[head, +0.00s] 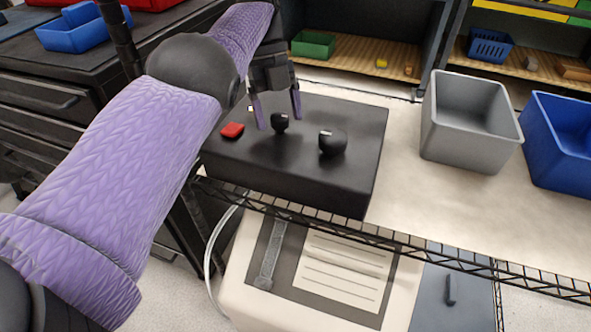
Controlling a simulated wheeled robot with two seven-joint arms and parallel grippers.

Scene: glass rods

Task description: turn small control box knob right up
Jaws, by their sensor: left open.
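The small control box (300,172) is a black box on the wire-edged shelf, in the middle of the head view. On its top are a red button (232,130), a smaller black knob (279,122) and a larger black knob (333,142) to the right. My left gripper (278,112) comes down from above with its fingers spread open. Its fingertips are at either side of the smaller knob, near the box top. I cannot tell whether they touch the knob. My right gripper is not in view.
A grey bin (436,138) and a blue bin (560,180) stand to the right on the pale shelf top (480,215). Shelf compartments behind hold a green tray (313,45) and a blue basket (490,47). A wire shelf edge (400,243) runs along the front.

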